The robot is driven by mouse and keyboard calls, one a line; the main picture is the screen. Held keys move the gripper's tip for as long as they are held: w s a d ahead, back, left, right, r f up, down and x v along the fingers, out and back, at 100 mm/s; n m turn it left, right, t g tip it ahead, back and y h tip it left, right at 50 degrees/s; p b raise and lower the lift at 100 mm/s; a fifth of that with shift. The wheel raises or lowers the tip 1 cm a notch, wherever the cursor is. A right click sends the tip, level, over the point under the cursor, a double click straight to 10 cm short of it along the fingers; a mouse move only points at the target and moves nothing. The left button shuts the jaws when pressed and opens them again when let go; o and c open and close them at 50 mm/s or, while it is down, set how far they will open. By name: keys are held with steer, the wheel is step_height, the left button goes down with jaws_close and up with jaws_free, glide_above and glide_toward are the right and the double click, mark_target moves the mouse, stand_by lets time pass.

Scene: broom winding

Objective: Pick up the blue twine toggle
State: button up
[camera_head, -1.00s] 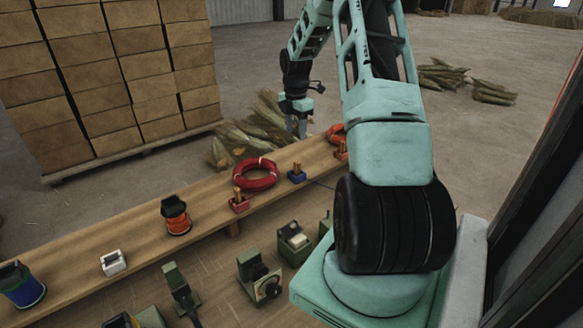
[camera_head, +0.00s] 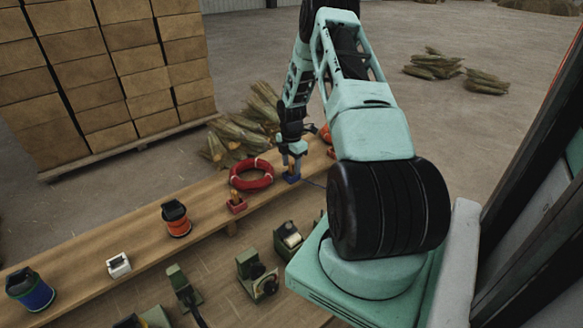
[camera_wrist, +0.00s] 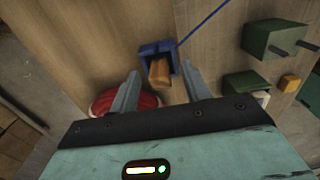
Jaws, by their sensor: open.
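The blue twine toggle is a wooden peg (camera_wrist: 159,71) standing in a small blue holder (camera_wrist: 148,49), with a blue string running off to the upper right in the wrist view. In the head view the blue holder (camera_head: 292,178) is on the plank bench, partly hidden by my gripper (camera_head: 291,161). My gripper (camera_wrist: 158,92) is open, its two fingers on either side of the peg in the wrist view. Whether the fingers touch the peg cannot be told.
A red ring (camera_head: 251,174) lies on the bench beside a red holder (camera_head: 236,205); the ring shows close to the left finger in the wrist view (camera_wrist: 112,102). Green machines (camera_head: 288,240) stand on the near side. An orange spool (camera_head: 177,222) is farther left.

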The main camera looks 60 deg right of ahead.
steer(key=shift+c, duration=0.4)
jaws_close()
